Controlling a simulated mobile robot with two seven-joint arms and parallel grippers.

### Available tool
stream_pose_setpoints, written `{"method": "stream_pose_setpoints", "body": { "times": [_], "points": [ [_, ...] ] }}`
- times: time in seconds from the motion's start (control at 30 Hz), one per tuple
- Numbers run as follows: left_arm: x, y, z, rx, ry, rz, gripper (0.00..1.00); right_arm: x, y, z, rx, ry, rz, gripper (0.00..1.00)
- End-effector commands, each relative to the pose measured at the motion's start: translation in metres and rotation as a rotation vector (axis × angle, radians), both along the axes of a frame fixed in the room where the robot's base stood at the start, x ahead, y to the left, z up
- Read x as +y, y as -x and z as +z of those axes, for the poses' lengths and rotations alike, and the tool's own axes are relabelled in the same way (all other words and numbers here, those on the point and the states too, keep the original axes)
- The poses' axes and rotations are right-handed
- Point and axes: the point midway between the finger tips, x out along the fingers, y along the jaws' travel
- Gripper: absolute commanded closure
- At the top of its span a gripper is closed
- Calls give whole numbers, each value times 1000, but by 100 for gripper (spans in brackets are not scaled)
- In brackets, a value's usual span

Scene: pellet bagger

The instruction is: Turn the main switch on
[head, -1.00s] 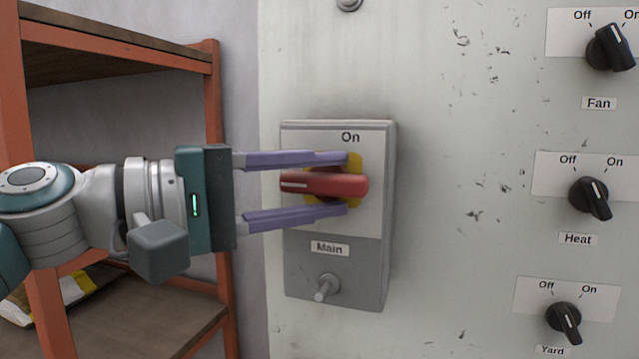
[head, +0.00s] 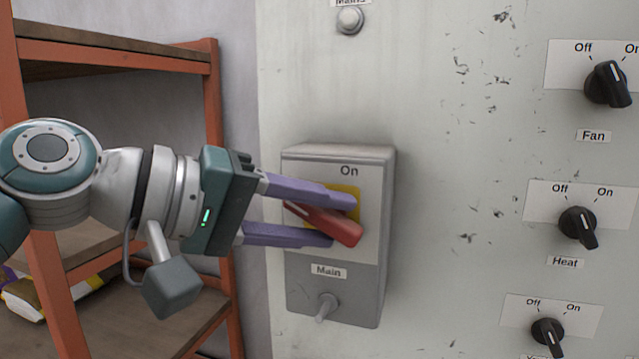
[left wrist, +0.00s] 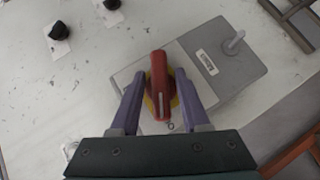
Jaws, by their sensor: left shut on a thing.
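The main switch is a grey box (head: 338,292) on the panel, labelled "On" at its top and "Main" below. Its red handle (head: 330,222) sits on a yellow plate (head: 344,192) and is tilted, left end up and right end down. The handle's left end, with its white mark, points to the upper left, short of the "On" label. My left gripper (head: 343,221) reaches in from the left, shut on the handle with one purple finger on each side. In the left wrist view, the red handle (left wrist: 159,82) lies between the fingers. My right gripper is not in view.
Black Fan (head: 608,84), Heat (head: 578,227) and Yard (head: 548,335) knobs stand on the panel to the right. A round lamp or button (head: 349,20) is above the box, and a metal stub (head: 326,306) is below the handle. An orange shelf rack (head: 216,130) stands at left.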

Motion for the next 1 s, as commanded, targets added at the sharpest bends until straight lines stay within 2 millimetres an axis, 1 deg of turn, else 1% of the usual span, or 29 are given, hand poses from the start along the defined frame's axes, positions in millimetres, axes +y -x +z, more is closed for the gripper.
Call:
{"method": "stream_pose_setpoints", "body": {
  "times": [0.03, 0.6, 0.8, 1.0],
  "points": [
    [0, 0, 10, -14, -46, -1, 100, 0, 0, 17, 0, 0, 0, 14],
    [-2, 1, 11, -182, -557, -2, 100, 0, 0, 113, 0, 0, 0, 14],
    [-3, 1, 9, -237, -727, -2, 100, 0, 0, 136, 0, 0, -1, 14],
    [-4, 1, 6, -286, -872, -1, 100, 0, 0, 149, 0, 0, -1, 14]
  ]
}}
